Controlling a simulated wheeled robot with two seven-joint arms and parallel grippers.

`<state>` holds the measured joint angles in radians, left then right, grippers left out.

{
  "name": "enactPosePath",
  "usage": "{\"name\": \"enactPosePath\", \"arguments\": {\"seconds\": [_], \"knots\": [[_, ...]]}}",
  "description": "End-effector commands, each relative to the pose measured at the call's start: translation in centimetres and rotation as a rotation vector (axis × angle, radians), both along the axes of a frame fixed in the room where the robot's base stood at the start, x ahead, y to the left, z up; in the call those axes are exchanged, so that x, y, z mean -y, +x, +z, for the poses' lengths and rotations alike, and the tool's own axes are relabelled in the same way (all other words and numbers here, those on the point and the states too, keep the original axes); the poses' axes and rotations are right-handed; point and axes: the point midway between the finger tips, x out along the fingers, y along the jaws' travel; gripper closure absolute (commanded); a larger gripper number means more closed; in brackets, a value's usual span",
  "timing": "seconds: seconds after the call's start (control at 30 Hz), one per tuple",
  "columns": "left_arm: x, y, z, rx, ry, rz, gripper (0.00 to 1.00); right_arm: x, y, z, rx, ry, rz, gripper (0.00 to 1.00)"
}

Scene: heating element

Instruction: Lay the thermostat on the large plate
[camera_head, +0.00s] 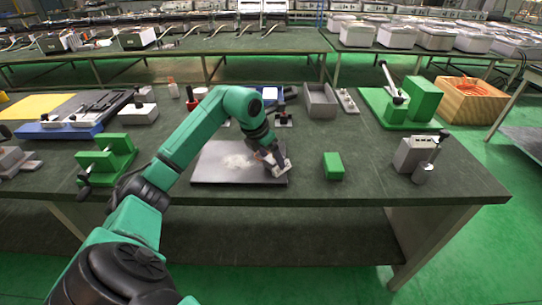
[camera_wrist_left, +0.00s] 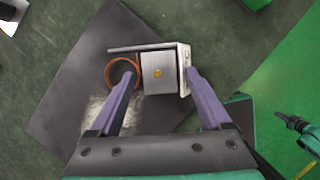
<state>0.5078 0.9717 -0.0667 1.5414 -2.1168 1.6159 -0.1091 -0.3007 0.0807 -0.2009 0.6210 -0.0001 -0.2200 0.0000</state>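The thermostat (camera_wrist_left: 158,72) is a pale box with a white flange, a thin rod and a copper-coloured coil. Contact between thermostat and plate cannot be told. My right gripper is not in view.
A green block (camera_head: 333,166) lies right of the plate. A grey device with a lever (camera_head: 412,155) stands near the right edge. A green clamp fixture (camera_head: 108,160) is at left. A grey bin (camera_head: 320,101) and a green press (camera_head: 408,102) stand behind.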

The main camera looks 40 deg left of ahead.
Motion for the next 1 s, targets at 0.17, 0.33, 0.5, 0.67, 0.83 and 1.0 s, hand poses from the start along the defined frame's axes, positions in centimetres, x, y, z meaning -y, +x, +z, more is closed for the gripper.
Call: {"name": "enactPosePath", "arguments": {"seconds": [0.17,0.33,0.5,0.67,0.83,1.0], "knots": [[0.0,0.0,0.0,0.0,0.0,0.0,0.18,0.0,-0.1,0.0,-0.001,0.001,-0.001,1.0],[0.0,-0.1,0.5,0.002,0.0,0.0,0.18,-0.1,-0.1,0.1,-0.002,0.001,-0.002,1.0],[-0.3,-1.3,3.5,0.005,0.004,0.001,0.18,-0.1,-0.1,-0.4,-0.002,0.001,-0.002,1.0],[-0.5,-3.0,7.8,0.005,0.003,0.002,0.18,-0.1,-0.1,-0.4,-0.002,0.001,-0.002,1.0],[-0.6,-4.3,10.8,0.002,0.002,0.001,0.18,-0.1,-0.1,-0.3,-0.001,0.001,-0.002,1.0],[-0.6,-4.6,11.3,0.0,0.0,0.0,0.18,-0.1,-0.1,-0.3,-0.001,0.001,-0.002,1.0]]}}
